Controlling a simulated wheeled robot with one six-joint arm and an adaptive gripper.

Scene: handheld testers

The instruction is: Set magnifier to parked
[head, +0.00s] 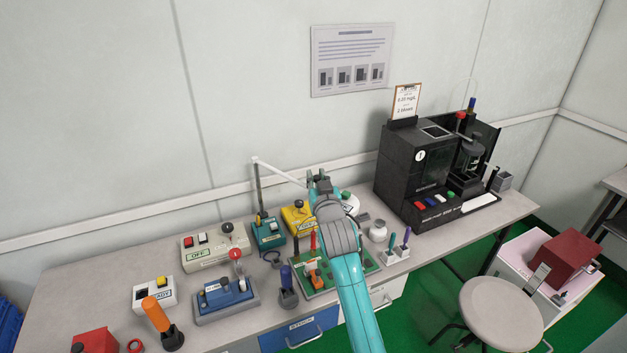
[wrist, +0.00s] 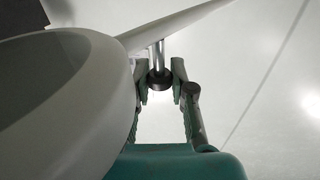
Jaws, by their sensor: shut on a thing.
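The magnifier has a white jointed arm (head: 279,170) that rises from the bench at the back and reaches right to a round white head (head: 351,203), partly hidden behind my arm. In the wrist view the magnifier head (wrist: 62,95) fills the left side, close to my fingers. My gripper (head: 318,178) is up at the magnifier, above the bench. In the wrist view my gripper (wrist: 160,88) is shut on a dark knob (wrist: 160,79) at the end of a short metal stem below the white arm. No marking for the parked position is readable.
Below stand a yellow box (head: 298,217), a teal tester (head: 268,234), a green board (head: 347,274) and a blue tester (head: 222,297). A tall black machine (head: 408,165) stands to the right. A round stool (head: 501,307) is in front of the bench.

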